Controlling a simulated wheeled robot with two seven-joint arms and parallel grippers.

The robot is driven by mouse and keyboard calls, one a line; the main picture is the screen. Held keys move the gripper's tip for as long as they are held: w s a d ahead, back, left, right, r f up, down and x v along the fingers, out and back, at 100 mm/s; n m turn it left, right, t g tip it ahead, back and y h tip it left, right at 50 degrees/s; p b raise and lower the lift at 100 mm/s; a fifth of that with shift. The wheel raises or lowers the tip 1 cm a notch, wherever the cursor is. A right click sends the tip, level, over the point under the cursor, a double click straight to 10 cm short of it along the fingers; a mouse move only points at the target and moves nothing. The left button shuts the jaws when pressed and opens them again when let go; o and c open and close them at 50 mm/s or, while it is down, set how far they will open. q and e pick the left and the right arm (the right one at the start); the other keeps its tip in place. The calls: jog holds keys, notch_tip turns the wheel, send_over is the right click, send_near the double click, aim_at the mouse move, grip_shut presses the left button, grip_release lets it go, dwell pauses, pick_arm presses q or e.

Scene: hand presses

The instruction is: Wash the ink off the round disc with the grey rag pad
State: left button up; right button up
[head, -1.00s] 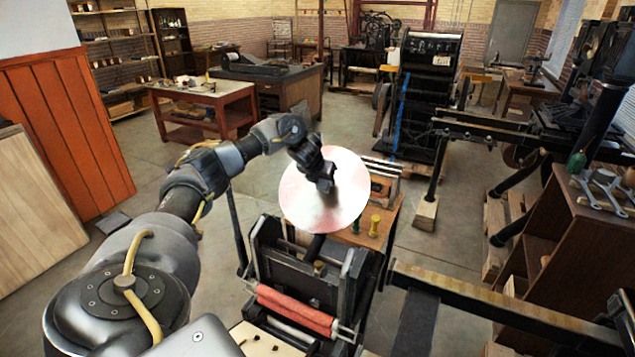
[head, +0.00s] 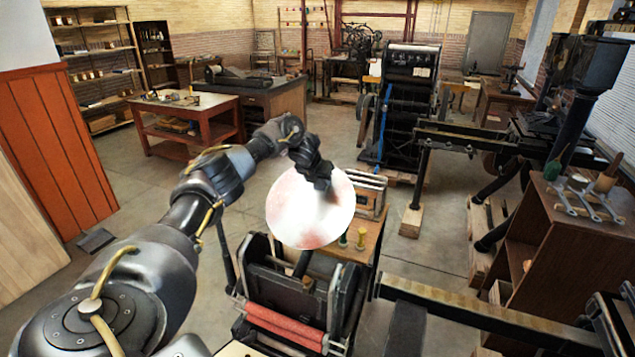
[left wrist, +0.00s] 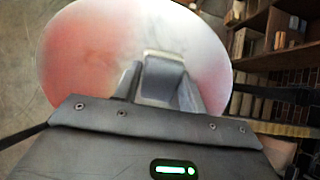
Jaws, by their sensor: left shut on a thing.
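The round disc (head: 293,218) stands tilted on top of a small hand press, pale and shiny with faint pink-red smears of ink. In the left wrist view the disc (left wrist: 85,65) shows a stronger red patch on its left side, a whitish middle and a pink tint near the right edge. My left gripper (head: 322,180) is at the upper right part of the disc, shut on the grey rag pad (left wrist: 162,78). The pad appears to be against the disc face, but the contact itself is hidden. My right gripper is not in view.
The press (head: 285,283) has red rollers (head: 285,328) below the disc. A small wooden table (head: 367,235) with small bottles stands behind it. A long beam (head: 480,315) runs to the right, near a brown cabinet (head: 580,240) holding tools. Open floor lies beyond.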

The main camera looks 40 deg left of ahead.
pick_arm(q)
jog(key=shift+w+d+r, duration=0.15)
jog(key=shift+w+r, duration=0.35)
jog(key=shift+w, duration=0.35)
jog(key=shift+s+a+r, duration=0.1)
jog(key=shift+s+a, duration=0.15)
jog(key=shift+a, duration=0.85)
jog(key=shift+s+a+r, duration=0.1)
jog(key=shift+s+a, duration=0.2)
jog(key=shift+a, duration=0.75)
jog(key=shift+s+a+r, duration=0.1)
jog(key=shift+s+a, duration=0.15)
jog(key=shift+a, duration=0.85)
